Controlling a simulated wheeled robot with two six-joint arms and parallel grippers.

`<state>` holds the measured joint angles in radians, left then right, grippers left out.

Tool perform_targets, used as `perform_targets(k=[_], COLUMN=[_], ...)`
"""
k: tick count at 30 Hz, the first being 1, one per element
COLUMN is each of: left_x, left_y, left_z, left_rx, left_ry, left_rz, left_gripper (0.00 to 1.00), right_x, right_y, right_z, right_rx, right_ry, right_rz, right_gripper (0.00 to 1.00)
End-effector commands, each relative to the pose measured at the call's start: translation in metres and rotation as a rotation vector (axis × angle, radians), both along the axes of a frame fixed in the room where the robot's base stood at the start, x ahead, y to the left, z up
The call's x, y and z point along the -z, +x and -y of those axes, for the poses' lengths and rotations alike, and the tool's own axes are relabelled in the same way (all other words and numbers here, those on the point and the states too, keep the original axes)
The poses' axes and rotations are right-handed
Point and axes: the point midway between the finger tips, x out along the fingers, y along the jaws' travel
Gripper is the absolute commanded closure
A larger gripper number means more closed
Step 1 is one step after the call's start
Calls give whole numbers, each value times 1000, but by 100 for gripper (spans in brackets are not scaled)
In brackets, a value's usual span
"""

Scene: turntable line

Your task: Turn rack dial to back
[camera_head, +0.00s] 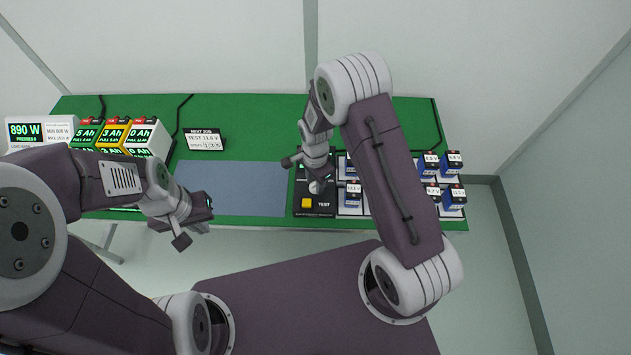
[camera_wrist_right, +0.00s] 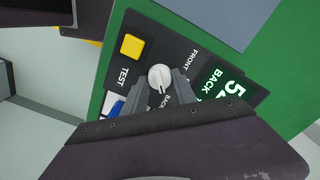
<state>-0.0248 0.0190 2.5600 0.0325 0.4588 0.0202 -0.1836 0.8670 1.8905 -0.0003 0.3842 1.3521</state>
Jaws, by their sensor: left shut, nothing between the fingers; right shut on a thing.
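The rack dial is a round white knob (camera_wrist_right: 159,75) on the black test panel (camera_wrist_right: 178,40), which also shows in the head view (camera_head: 318,211). My right gripper (camera_wrist_right: 172,88) is shut on the knob, one finger on each side. The knob's dark mark points down in the wrist view, toward the printed BACK label. The FRONT label is at its upper right. A lit green display (camera_wrist_right: 222,88) beside it reads BACK with a partly cut-off number. In the head view my right gripper (camera_head: 317,180) comes down over the panel. My left gripper (camera_head: 196,222) is shut and empty near the table's front edge.
A yellow TEST button (camera_wrist_right: 132,46) sits close to the knob. Blue batteries (camera_head: 453,197) stand in white racks at the right. Coloured Ah boxes (camera_head: 148,138), a load display (camera_head: 38,132) and an order sign (camera_head: 205,140) stand at the left. The blue-grey mat (camera_head: 235,185) is clear.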

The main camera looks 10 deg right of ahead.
Motion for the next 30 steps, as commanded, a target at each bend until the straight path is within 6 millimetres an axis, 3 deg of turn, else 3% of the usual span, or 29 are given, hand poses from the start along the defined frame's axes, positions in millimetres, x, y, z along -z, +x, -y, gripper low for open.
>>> perform_targets(k=[8, 9, 20, 30], left_x=[0, 0, 1, 8], left_y=[0, 0, 0, 0], left_z=[0, 0, 0, 0], left_rx=[0, 0, 0, 0], left_ry=[0, 0, 0, 0], left_rz=[0, 0, 0, 0], left_gripper=[100, 100, 100, 100], right_x=[0, 0, -5, -74], right_y=[-1, -1, 1, 1], right_z=[0, 0, 0, -1], right_rx=[1, 1, 0, 0], right_ry=[0, 0, 1, 1], right_rz=[-2, -2, 2, 4], right_gripper=[100, 58, 58, 58])
